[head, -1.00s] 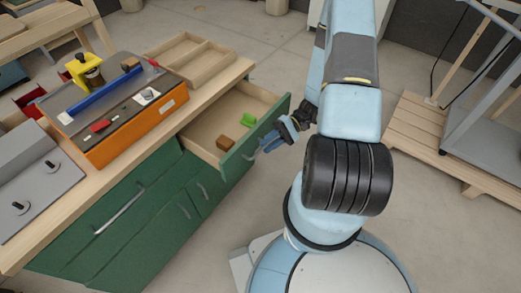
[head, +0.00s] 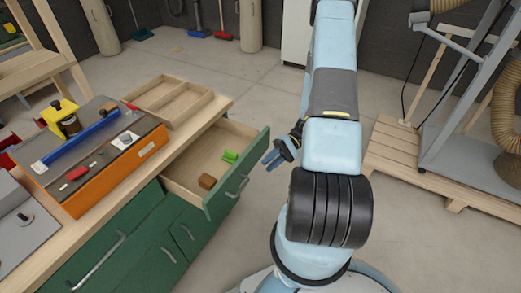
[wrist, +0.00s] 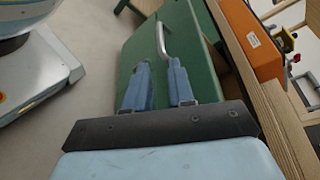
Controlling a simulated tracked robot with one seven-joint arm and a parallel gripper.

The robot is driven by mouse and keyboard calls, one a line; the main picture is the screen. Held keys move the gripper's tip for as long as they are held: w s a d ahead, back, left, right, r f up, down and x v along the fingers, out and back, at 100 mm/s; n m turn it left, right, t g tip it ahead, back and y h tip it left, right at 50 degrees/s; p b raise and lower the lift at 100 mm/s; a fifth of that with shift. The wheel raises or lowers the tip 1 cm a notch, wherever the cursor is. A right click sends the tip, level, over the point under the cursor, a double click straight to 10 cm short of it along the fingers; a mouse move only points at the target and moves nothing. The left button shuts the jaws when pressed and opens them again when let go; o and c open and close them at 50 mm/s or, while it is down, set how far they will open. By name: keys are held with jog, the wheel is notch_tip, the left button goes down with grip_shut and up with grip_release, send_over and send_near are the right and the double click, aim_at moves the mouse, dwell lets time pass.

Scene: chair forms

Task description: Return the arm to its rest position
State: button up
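My arm (head: 330,100) stands in front of the workbench and hangs its gripper (head: 270,162) to the right of the pulled-out green drawer (head: 215,200). The gripper is apart from the drawer's metal handle (head: 237,187). In the wrist view, the two blue fingers of my gripper (wrist: 160,78) are spread with nothing between them. A metal handle (wrist: 161,42) on a green front shows beyond the fingertips. Part of the gripper is hidden behind the arm in the head view.
The open drawer holds a brown block (head: 207,181) and a green block (head: 229,156). The bench top carries an orange box (head: 120,165) and a wooden tray (head: 168,100). A wooden pallet (head: 400,155) lies to the right. Open floor lies behind my arm.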

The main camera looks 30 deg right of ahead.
jog(key=w+a+r+n+h, duration=0.1)
jog(key=a+r+n+h, duration=0.2)
jog(key=r+h, duration=1.45)
jog(key=s+a+r+t+y, duration=0.1)
jog(key=s+r+t, duration=0.2)
jog(key=r, duration=0.6)
jog(key=s+a+r+t, duration=0.2)
jog(key=s+r, duration=0.3)
jog(key=r, duration=0.4)
jog(key=s+a+r+t+y, duration=0.1)
jog(key=s+r+t, duration=0.3)
jog(key=r, duration=0.5)
jog(key=shift+a+t+y, duration=0.35)
jog(key=shift+a+t, duration=0.05)
jog(key=shift+a, duration=0.05)
